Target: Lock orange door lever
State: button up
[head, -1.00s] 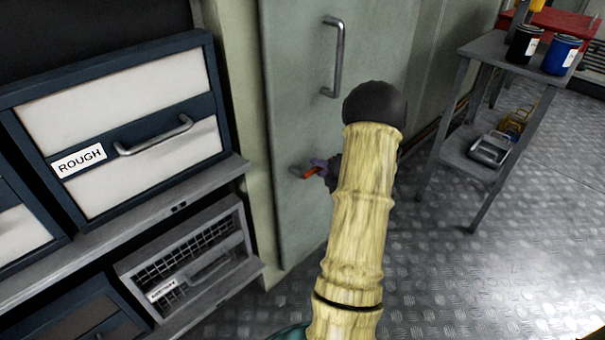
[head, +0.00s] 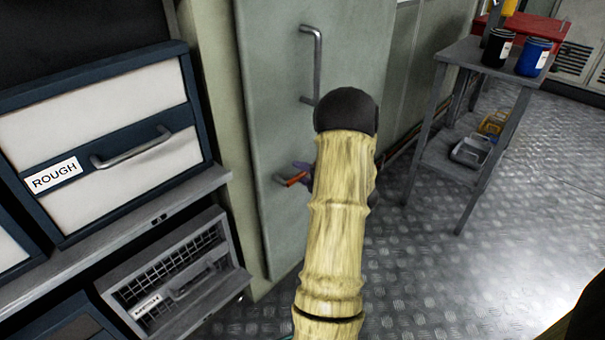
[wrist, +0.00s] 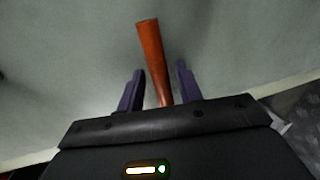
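The orange lever (head: 293,179) is on the lower part of the grey-green door (head: 270,90), below its metal handle (head: 315,65). In the wrist view the orange lever (wrist: 153,55) stands between the two purple fingers of my gripper (wrist: 158,85), its free end reaching past the fingertips. The fingers are apart, with a visible gap on each side of the lever. In the head view my arm hides most of my gripper; only a bit of purple finger (head: 302,165) shows beside the lever. The lever's mount is hidden.
A cabinet drawer labelled ROUGH (head: 100,140) and a vented grey unit (head: 175,285) stand left of the door. A metal table (head: 460,52) with a black can (head: 497,48) and a blue can (head: 533,57) stands at the right. The metal floor (head: 420,280) between is clear.

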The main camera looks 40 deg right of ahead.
jog(key=s+r+p, duration=0.3)
jog(key=s, duration=1.4)
jog(key=shift+d+r+p, duration=0.15)
jog(key=shift+d+p, duration=0.2)
jog(key=shift+d, duration=0.1)
jog(key=shift+s, duration=0.1)
